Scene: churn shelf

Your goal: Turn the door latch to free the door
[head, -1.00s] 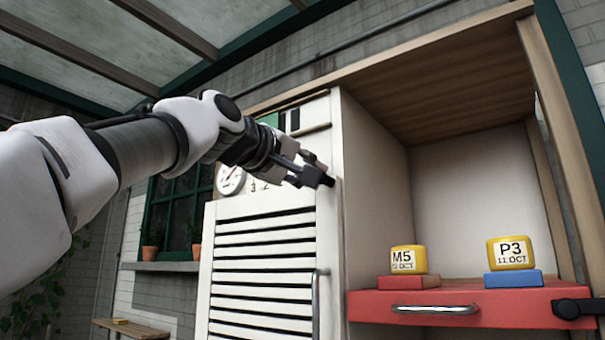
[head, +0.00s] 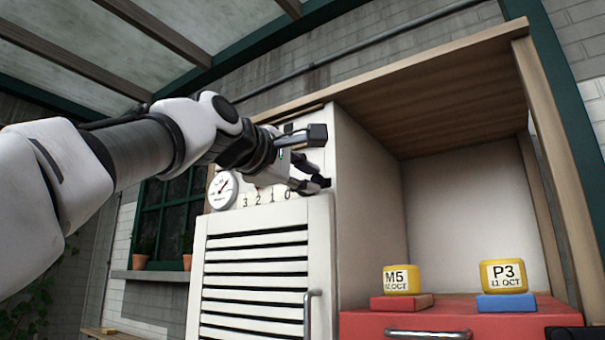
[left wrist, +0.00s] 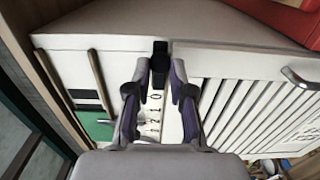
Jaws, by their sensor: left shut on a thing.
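The white louvred door (head: 322,235) stands closed below my left gripper (head: 320,160) in the head view; its slats also show in the left wrist view (left wrist: 245,110). The door latch (left wrist: 160,50) is a small dark piece by the door's top edge, at the white side panel. In the left wrist view, my left gripper (left wrist: 161,72) has its two fingers on either side of the latch and is shut on it. In the head view the latch is mostly hidden by the fingers. My right gripper is not in view.
A round dial (head: 222,190) and a number strip (head: 268,197) sit above the door. A metal handle (head: 308,315) is on the door's right. At right, yellow blocks M5 (head: 402,280) and P3 (head: 503,276) stand over a red drawer unit (head: 365,323). The bay above is free.

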